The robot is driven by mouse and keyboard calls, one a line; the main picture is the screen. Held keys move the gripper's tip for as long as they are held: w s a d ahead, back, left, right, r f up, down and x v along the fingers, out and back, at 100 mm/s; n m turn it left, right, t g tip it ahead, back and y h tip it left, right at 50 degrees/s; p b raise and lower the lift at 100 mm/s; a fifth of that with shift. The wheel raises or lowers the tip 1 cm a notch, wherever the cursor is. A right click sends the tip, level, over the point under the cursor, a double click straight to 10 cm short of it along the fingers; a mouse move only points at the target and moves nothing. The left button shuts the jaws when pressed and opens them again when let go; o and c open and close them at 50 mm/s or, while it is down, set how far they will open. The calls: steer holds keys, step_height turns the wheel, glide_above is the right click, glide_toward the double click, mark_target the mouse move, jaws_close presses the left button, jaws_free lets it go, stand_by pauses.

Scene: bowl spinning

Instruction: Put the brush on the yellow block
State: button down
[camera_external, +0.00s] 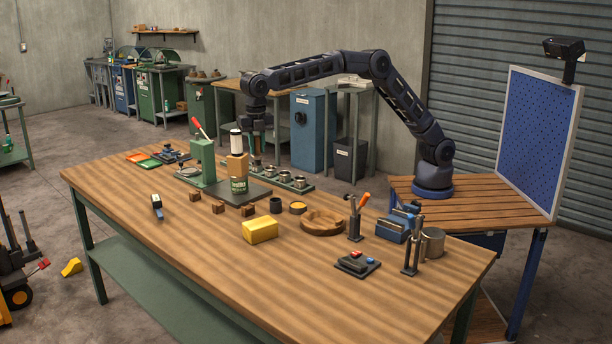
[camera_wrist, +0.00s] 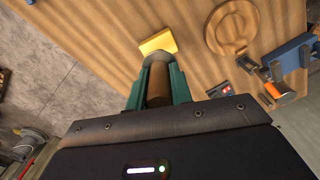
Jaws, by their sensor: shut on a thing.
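The yellow block (camera_external: 260,231) lies on the wooden table near its front middle; it also shows in the wrist view (camera_wrist: 158,42). My gripper (camera_wrist: 157,78) has its green fingers shut on a brown cylindrical piece with a grey end, apparently the brush (camera_wrist: 158,92). The far end of the held piece is hard to make out. In the wrist view the held piece overlaps the lower edge of the block. In the external view my gripper (camera_external: 257,146) is over the back of the table, behind and above the block, apart from it; what it holds is unclear there.
A green press (camera_external: 203,160) with a red handle stands left of my gripper. Several brown cubes (camera_external: 219,208), a dark cup (camera_external: 275,205) and a round wooden tray (camera_external: 322,224) lie around the block. A blue vise (camera_external: 393,229) stands right. The front left of the table is mostly clear.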

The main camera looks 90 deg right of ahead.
steer(key=a, duration=0.5)
glide_above(260, 223)
step_height(260, 223, down, 19)
steer(key=shift+d+f, duration=0.1)
steer(key=shift+d, duration=0.05)
steer(key=shift+f, duration=0.1)
stand_by(0.4)
steer(key=c, duration=1.2)
jaws_free()
steer(key=shift+c, duration=0.2)
step_height(260, 223, up, 12)
steer(key=shift+r, duration=0.25)
